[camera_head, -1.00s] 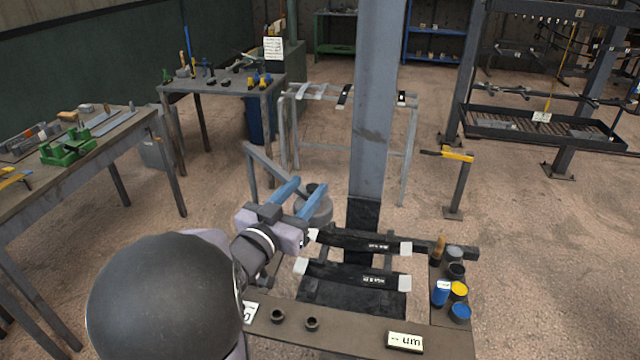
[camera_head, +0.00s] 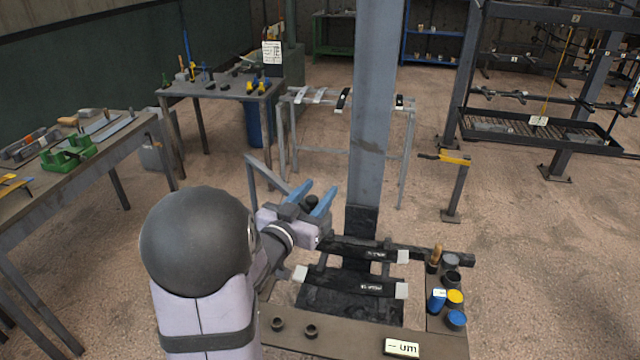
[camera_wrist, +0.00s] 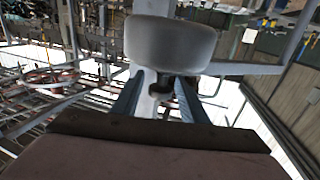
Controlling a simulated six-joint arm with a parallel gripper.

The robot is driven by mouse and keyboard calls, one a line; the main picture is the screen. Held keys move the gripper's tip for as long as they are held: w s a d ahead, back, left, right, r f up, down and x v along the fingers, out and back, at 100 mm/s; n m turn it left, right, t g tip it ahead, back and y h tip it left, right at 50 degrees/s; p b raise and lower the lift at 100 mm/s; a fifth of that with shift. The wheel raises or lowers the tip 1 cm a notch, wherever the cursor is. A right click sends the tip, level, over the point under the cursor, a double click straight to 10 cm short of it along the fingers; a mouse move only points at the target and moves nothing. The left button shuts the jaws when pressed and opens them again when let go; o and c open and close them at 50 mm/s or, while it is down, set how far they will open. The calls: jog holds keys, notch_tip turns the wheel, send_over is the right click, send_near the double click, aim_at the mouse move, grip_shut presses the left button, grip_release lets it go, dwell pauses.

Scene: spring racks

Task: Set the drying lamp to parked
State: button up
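The drying lamp looks to be the grey rounded head (camera_wrist: 170,42) at the top middle of the wrist view, with a short dark knob (camera_wrist: 163,86) beneath it. In the head view a grey bracket arm (camera_head: 266,176) leads toward it. The head itself is mostly hidden there behind my gripper. My gripper (camera_head: 314,194) has two blue fingers, spread apart, with the dark knob between them. In the wrist view the fingers (camera_wrist: 160,84) stand either side of the knob with visible gaps. Contact cannot be told.
A steel column (camera_head: 372,120) stands just right of my gripper. Below is a rack with dark labelled strips (camera_head: 358,288) and a bench edge with small pots (camera_head: 455,297). A yellow-topped post (camera_head: 454,160) stands to the right.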

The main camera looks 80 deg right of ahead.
jog(key=shift+x, duration=0.8)
grip_shut()
jog(key=shift+a, duration=0.1)
jog(key=shift+w+a, duration=0.1)
